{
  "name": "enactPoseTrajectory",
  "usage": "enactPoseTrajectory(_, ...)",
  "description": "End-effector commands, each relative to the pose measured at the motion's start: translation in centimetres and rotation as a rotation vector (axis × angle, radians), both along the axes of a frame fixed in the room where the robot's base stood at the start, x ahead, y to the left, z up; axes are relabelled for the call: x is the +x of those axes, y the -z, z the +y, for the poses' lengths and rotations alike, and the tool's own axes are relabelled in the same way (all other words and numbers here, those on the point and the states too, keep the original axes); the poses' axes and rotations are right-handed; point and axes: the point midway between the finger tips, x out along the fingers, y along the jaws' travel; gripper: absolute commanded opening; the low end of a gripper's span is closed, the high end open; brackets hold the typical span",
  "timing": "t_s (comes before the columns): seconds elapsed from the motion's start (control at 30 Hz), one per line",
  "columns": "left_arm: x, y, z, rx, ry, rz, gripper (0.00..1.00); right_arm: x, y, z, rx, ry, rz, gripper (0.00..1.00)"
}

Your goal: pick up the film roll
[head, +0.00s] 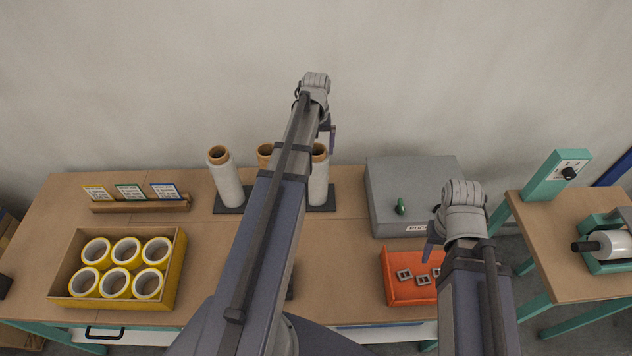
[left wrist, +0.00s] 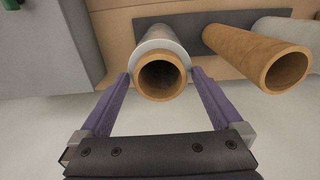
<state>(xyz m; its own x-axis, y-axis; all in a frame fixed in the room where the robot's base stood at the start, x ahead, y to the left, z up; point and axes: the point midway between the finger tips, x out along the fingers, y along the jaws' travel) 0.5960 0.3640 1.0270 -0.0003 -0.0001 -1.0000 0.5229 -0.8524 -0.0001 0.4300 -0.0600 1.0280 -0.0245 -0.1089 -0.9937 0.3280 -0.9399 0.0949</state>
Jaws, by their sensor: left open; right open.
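A white film roll (head: 318,178) with a brown core stands upright at the right of a dark base plate. In the left wrist view this film roll (left wrist: 158,45) appears end-on between my left fingers. My left gripper (left wrist: 161,73) is open, with one purple finger on each side of the roll's end; I cannot tell whether they touch it. In the head view my left gripper (head: 328,128) is above the roll. Another white film roll (head: 226,180) stands at the left of the plate, and a bare brown core (left wrist: 255,55) between them. My right gripper (head: 432,240) is open.
A grey box (head: 410,185) stands right of the rolls, with an orange tray (head: 400,290) in front of it. A yellow box (head: 175,285) of tape rolls and a card holder (head: 140,206) are at left. A side table (head: 560,285) holds a machine with a white roll.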

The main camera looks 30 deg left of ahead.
Motion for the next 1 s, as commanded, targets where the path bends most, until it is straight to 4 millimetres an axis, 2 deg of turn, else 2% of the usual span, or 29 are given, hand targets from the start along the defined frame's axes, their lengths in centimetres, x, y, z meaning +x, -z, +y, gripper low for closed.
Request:
enactPoseTrajectory(0.2,0.00,-0.07,-0.02,0.000,0.000,0.000,0.99,0.00,-0.07,0.01,0.000,0.000,0.000,0.50)
enactPoseTrajectory(1.0,0.00,-0.06,-0.01,0.000,0.000,0.000,0.09,0.00,-0.06,0.01,0.000,0.000,0.000,0.50)
